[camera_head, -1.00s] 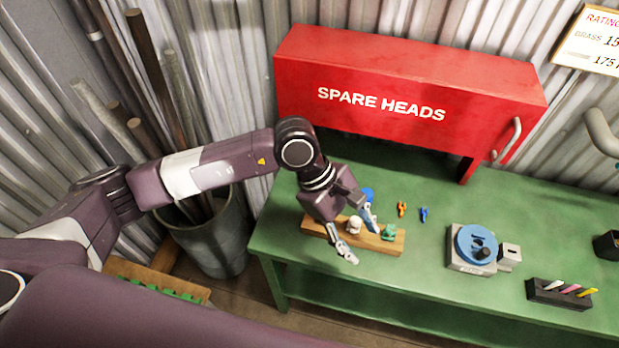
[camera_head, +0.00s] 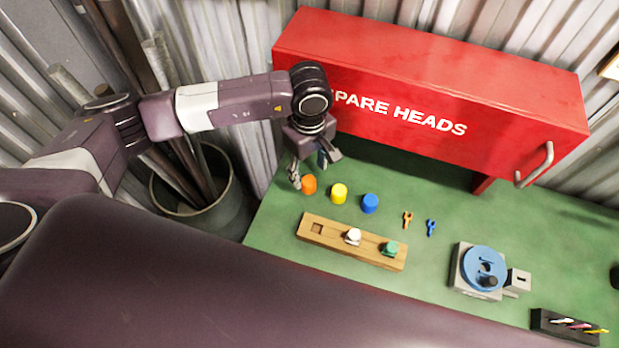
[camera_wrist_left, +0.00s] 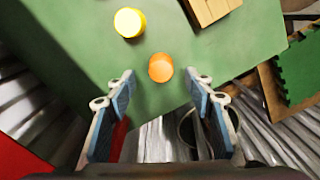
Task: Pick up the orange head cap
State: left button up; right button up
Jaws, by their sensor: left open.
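The orange head cap (camera_head: 309,185) is a small cylinder standing on the green bench near its left edge. It also shows in the left wrist view (camera_wrist_left: 161,68), just beyond the fingertips and roughly centred between them. My left gripper (camera_head: 308,174) is open and empty beside the cap, under the left end of the red cabinet. In the left wrist view its two blue-padded fingers (camera_wrist_left: 163,88) are spread wide. Whether a finger touches the cap cannot be told. My right gripper is not in view.
A yellow cap (camera_head: 339,194) and a blue cap (camera_head: 370,203) stand in a row to the right. A wooden block (camera_head: 322,229) with white and green pieces lies in front. The red cabinet (camera_head: 430,85) overhangs behind. A blue-topped device (camera_head: 484,265) stands right.

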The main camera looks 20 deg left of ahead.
aim_at(309, 181)
pick_arm(q)
jog(key=shift+s+f+p, duration=0.1)
jog(key=shift+f+p, duration=0.2)
jog(key=shift+f, duration=0.1)
notch_tip(309, 181, down, 4)
jog(key=shift+r+p, duration=0.15)
jog(key=shift+p, duration=0.75)
jog(key=shift+f, duration=0.5)
jog(key=c, duration=0.8)
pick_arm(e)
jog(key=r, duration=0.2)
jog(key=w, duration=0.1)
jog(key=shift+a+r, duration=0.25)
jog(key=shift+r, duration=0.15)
